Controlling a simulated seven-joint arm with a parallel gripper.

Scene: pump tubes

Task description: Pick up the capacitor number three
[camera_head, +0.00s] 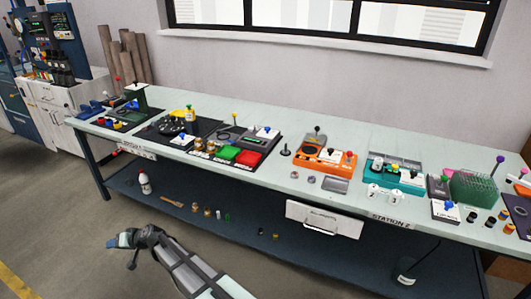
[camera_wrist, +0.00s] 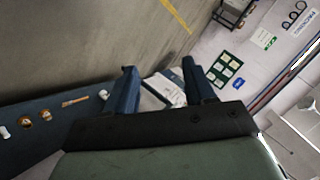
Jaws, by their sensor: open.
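I cannot make out which part is capacitor number three, as labels are too small to read. Two white cylinders with dark marks stand at the front of the teal station (camera_head: 410,178): a left one (camera_head: 373,191) and a right one (camera_head: 396,196). Small dark and orange cylinders (camera_head: 490,222) stand farther right on the bench. My gripper (camera_head: 114,241) is low, in front of the bench at the left, far from these. In the wrist view my gripper (camera_wrist: 162,88) has its two blue fingers apart, with nothing held between them.
The long pale bench (camera_head: 300,128) carries several stations, including an orange one (camera_head: 325,153). Its blue lower shelf (camera_head: 330,228) holds a white bottle (camera_head: 144,183) and several small parts (camera_head: 207,211). A white drawer (camera_head: 322,219) hangs under the front edge. Floor in front is clear.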

